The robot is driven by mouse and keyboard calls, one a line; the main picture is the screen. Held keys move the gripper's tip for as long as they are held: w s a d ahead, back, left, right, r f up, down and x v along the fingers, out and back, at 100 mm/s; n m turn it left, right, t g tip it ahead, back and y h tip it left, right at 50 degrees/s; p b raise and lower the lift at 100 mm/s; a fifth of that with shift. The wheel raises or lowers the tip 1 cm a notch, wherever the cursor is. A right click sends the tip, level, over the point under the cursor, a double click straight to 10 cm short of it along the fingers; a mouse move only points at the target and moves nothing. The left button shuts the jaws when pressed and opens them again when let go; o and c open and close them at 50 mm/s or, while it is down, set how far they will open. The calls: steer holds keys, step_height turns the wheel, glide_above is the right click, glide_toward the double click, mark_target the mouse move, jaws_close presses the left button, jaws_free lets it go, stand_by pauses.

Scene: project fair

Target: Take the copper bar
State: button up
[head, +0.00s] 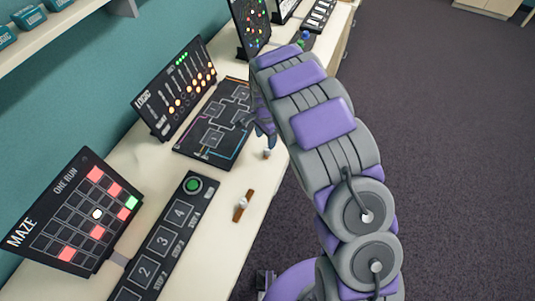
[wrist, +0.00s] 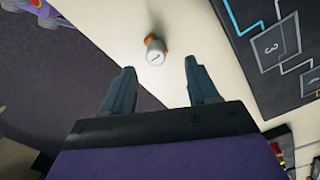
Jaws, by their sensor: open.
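A small orange-brown copper piece (wrist: 149,40) with a white, marked knob (wrist: 156,57) lies on the pale bench, just ahead of the gap between my fingertips in the wrist view. In the head view the small white-knobbed piece (head: 267,154) sits near the bench's right edge, by my gripper (head: 264,138). A longer brown bar (head: 241,212) with a white knob lies closer to me on the bench. I cannot tell for certain which one is the copper bar. My gripper (wrist: 160,66) is open, with nothing between its fingers.
A dark circuit board (head: 215,125) with numbered squares lies left of the small piece. The LOGIC panel (head: 175,85), MAZE panel (head: 75,210) and numbered step strip (head: 165,240) stand or lie along the bench (head: 225,250). Open dark floor (head: 440,130) is at right.

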mark_target(267, 151)
steer(key=shift+a+f, duration=0.1)
steer(key=shift+f, duration=0.75)
steer(key=f, duration=0.1)
steer(key=f+b, duration=0.1)
steer(key=f, duration=0.1)
steer(key=f+b, duration=0.1)
steer(key=f, duration=0.1)
steer(key=shift+s+d+f, duration=0.1)
steer(key=shift+s+d, duration=0.05)
steer(key=shift+d, duration=0.2)
jaws_close()
